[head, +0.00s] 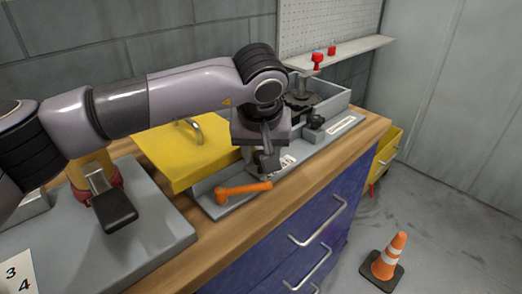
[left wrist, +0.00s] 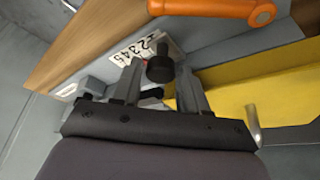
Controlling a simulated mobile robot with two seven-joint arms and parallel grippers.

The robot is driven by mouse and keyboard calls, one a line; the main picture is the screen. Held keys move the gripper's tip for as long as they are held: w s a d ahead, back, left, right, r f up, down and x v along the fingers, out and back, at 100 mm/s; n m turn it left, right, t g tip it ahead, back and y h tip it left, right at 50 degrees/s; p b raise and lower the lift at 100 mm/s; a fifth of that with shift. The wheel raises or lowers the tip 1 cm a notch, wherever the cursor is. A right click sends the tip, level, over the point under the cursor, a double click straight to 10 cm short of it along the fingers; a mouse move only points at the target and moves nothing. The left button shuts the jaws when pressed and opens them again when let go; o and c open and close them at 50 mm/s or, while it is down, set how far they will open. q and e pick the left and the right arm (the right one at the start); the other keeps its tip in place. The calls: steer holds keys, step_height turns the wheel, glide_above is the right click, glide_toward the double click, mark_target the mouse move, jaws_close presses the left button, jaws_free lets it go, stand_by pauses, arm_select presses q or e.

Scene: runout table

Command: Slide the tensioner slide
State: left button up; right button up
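A black round knob (left wrist: 160,68) stands beside a white number scale (left wrist: 143,48) reading about 2 to 5 in the left wrist view; it looks like the tensioner slide's knob. In the head view my gripper hides this knob, and part of the scale (head: 287,161) shows beside the fingers. My left gripper (left wrist: 162,72) is open, its two grey fingers on either side of the knob with visible gaps. In the head view the left gripper (head: 267,165) points down over the grey rail base (head: 318,146). My right gripper is not in view.
An orange handle (head: 242,191) lies close in front of the gripper. A yellow cover (head: 185,155) with a metal handle is left of it. A dark star knob (head: 316,121) and grey tray (head: 335,98) stand behind. An orange cone (head: 390,255) is on the floor.

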arm_select(q)
steer(key=v, duration=0.7)
steer(key=shift+s+d, duration=0.1)
